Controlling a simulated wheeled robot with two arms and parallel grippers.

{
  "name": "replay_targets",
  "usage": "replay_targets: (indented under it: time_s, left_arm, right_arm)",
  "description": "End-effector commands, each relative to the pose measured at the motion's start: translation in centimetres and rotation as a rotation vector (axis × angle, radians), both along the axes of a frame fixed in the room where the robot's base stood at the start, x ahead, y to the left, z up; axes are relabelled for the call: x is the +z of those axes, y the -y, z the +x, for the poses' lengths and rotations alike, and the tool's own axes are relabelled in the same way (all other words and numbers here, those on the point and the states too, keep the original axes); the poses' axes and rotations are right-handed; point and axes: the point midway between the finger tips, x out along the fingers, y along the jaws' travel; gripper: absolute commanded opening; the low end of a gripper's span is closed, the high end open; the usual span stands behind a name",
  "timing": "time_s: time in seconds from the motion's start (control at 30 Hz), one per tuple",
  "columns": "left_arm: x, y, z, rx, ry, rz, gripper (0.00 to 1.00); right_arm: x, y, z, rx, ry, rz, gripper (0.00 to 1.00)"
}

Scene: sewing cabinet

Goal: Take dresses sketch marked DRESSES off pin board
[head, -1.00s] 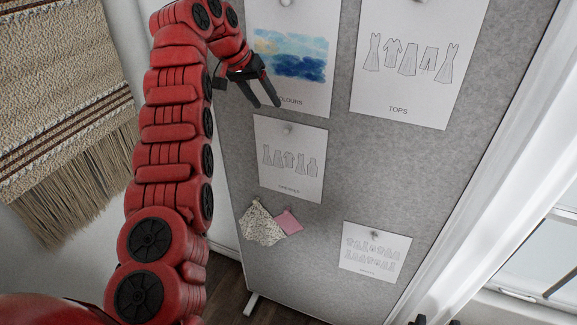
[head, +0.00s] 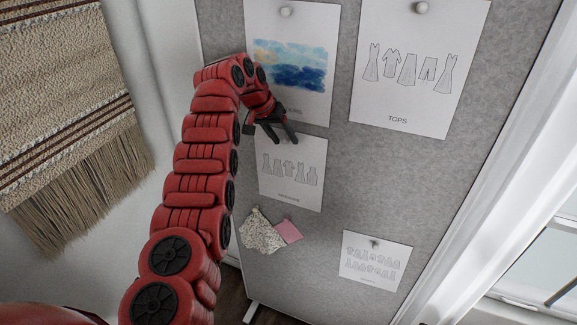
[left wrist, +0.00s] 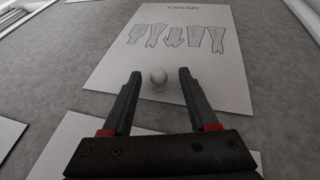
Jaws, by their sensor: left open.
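The dresses sketch (head: 290,178) is a white sheet with a row of outlined garments, on the grey pin board below the painted sheet. Its small label is blurred in the head view. In the left wrist view the sketch (left wrist: 178,48) appears upside down, with a round pale pin (left wrist: 159,79) at its near edge. My left gripper (head: 285,139) is open at the sketch's top edge and hides the pin in the head view. In the left wrist view its fingers (left wrist: 160,75) are on either side of the pin, with gaps showing. My right gripper is not in view.
The blue-yellow painted sheet (head: 290,75) hangs above, partly behind my gripper. The TOPS sheet (head: 405,85) is at upper right, another sketch (head: 375,262) at lower right. Fabric swatches (head: 262,232) hang below. A woven hanging (head: 65,100) is left of the grey board (head: 335,190).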

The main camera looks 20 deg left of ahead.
Motion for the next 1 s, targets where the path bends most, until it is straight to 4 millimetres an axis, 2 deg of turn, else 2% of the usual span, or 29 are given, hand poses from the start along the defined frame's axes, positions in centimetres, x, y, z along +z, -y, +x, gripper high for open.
replay_targets:
  time_s: [0.17, 0.2, 0.5, 0.53, 1.0]
  left_arm:
    - [-0.09, 0.06, 0.05, -0.001, 0.001, 0.000, 0.60]
    - [-0.09, 0.06, 0.04, -0.001, 0.001, 0.000, 0.56]
    - [-0.05, 0.06, 0.03, -0.001, 0.001, 0.000, 0.02]
    - [-0.05, 0.05, 0.03, -0.001, 0.001, 0.000, 0.00]
    - [0.17, 0.16, -0.04, -0.001, 0.002, 0.001, 0.00]
  right_arm:
    - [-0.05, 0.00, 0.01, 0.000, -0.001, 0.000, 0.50]
    - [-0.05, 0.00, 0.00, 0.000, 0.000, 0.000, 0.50]
    - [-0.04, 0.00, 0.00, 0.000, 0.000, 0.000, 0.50]
    - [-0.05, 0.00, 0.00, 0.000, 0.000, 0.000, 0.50]
    - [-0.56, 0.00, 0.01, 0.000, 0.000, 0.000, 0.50]
